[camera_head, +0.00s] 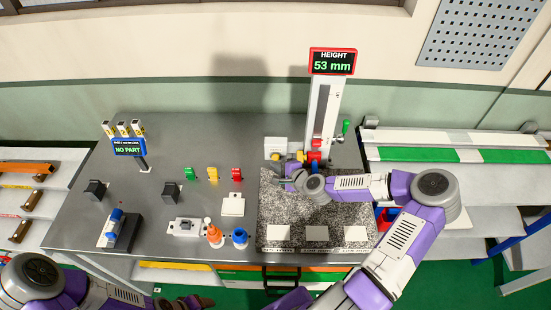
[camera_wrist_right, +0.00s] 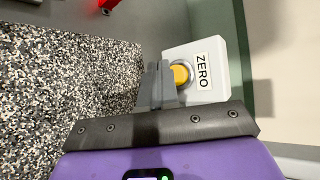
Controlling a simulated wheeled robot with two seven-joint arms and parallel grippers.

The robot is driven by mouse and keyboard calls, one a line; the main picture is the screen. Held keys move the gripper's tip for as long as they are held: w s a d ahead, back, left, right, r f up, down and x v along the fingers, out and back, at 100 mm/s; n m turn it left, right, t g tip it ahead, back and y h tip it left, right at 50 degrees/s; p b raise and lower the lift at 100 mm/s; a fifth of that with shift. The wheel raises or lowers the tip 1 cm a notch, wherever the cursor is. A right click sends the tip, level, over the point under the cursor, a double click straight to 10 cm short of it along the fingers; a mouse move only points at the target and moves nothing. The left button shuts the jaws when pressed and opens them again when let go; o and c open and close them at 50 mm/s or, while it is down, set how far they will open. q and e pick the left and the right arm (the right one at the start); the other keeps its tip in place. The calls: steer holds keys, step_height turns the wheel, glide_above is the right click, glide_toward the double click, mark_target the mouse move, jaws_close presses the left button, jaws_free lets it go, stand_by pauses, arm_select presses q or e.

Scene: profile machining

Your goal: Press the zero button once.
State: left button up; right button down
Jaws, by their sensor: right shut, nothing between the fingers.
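The zero button is a round yellow button (camera_wrist_right: 180,75) in a metal ring on a white box labelled ZERO (camera_wrist_right: 203,78). In the head view, the white box (camera_head: 276,144) stands at the back of the speckled plate, left of the height gauge column. My right gripper (camera_head: 281,172) is just in front of the box. In the right wrist view its shut, empty fingers (camera_wrist_right: 159,72) are close beside the yellow button; whether they touch it I cannot tell. My left gripper (camera_head: 186,303) shows only partly at the bottom edge, and its jaw state is unclear.
The height gauge (camera_head: 322,110) has a display (camera_head: 332,62) reading 53 mm. The speckled plate (camera_head: 335,213) carries white blocks along its front. A sign (camera_head: 129,147) reads NO PART. Orange and blue bottles (camera_head: 240,237) stand at the front of the grey table (camera_head: 75,218).

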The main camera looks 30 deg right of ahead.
steer(key=shift+w+d, duration=0.1)
steer(key=shift+w, duration=0.05)
stand_by(0.4)
steer(key=shift+w+d, duration=0.15)
steer(key=shift+w, duration=0.05)
steer(key=shift+w+d, duration=0.25)
steer(key=shift+w, duration=0.15)
stand_by(1.0)
steer(key=shift+s+a, duration=0.45)
steer(key=shift+s, duration=0.3)
steer(key=shift+s+a+p, duration=0.15)
steer(key=shift+s+a, duration=0.3)
steer(key=shift+s, duration=0.25)
steer(key=shift+s+a+p, duration=0.2)
steer(key=shift+s+a, duration=0.25)
steer(key=shift+s, duration=0.3)
steer(key=shift+s+a+p, duration=0.15)
steer(key=shift+s+a, duration=0.3)
steer(key=shift+s, duration=0.25)
